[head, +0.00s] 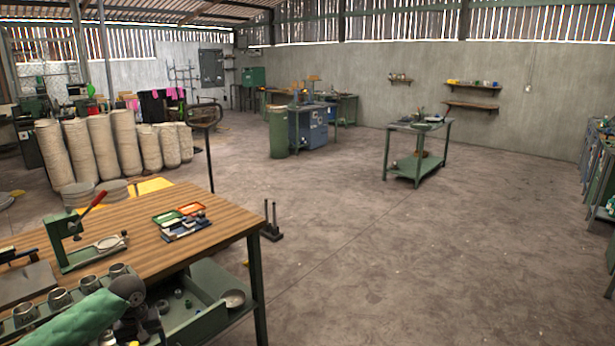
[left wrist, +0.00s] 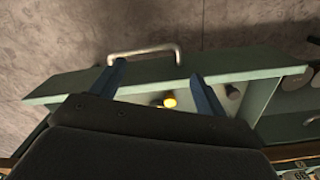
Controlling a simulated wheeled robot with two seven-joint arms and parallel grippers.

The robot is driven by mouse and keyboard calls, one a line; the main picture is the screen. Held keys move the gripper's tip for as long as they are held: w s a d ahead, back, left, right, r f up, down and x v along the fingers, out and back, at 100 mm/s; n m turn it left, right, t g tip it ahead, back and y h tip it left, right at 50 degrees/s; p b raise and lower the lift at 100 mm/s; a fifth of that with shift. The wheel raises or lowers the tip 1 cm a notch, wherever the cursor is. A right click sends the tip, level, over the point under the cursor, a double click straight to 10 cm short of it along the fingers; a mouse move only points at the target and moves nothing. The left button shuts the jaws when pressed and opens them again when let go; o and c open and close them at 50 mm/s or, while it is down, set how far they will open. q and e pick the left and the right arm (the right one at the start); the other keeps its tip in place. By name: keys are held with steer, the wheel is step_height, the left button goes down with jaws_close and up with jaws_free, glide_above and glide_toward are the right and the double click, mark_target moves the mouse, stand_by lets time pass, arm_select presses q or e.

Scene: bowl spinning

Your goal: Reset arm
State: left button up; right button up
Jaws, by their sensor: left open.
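My left arm comes in at the lower left of the head view, beside the wooden workbench (head: 185,240). My left gripper (left wrist: 158,70) is open in the left wrist view, its two blue fingers apart with nothing held between them. It is over an open green drawer (left wrist: 70,82), near the drawer's front panel and metal handle (left wrist: 145,51). I cannot tell whether the fingers touch the panel. In the head view the drawer (head: 205,280) sticks out under the bench top. My right gripper is not in view.
A small bowl (head: 232,299) shows at the drawer's right end. A green cart (head: 417,150) stands farther back. The concrete floor (head: 420,260) at right is clear.

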arm_select(q)
steer(key=s+d+f+m+t+h, duration=0.1)
steer(key=s+d+f+m, duration=0.3)
steer(key=s+d, duration=0.55)
steer(key=s+d+f+m+t, duration=0.15)
steer(key=s+d+f, duration=0.45)
steer(key=d, duration=0.6)
steer(key=s+d+r+m+y, duration=0.1)
steer(key=s+r+m, duration=0.1)
steer(key=s, duration=1.8)
steer(key=s+d+f, duration=0.1)
steer(key=s+f, duration=0.1)
steer(key=f, duration=1.8)
steer(key=s+d+f+g, duration=0.1)
steer(key=s+d+f, duration=0.1)
steer(key=f, duration=1.9)
steer(key=shift+s+f, duration=0.2)
steer(key=shift+s, duration=0.3)
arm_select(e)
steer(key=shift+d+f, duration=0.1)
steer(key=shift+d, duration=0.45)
